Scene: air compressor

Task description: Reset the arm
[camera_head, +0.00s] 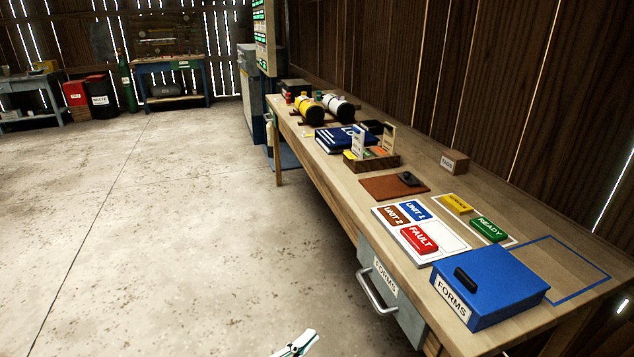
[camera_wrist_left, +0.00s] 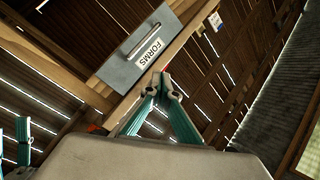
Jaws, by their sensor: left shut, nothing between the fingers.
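My left gripper (camera_head: 304,343) shows at the bottom edge of the head view, in front of the workbench and apart from it. In the left wrist view its teal fingers (camera_wrist_left: 163,86) come together at the tips, shut with nothing between them. Beyond the fingertips in that view is the grey drawer (camera_wrist_left: 150,45) with a FORMS label and a bar handle. The same drawer (camera_head: 390,287) hangs under the bench top in the head view and looks closed. My right gripper does not show in the head view.
The wooden workbench (camera_head: 505,192) carries a blue FORMS box (camera_head: 492,281), a white board (camera_head: 447,243) with a red FAULT block (camera_head: 418,240), a green READY block (camera_head: 488,230), binders and small tanks. The concrete floor (camera_head: 180,240) left of the bench is clear.

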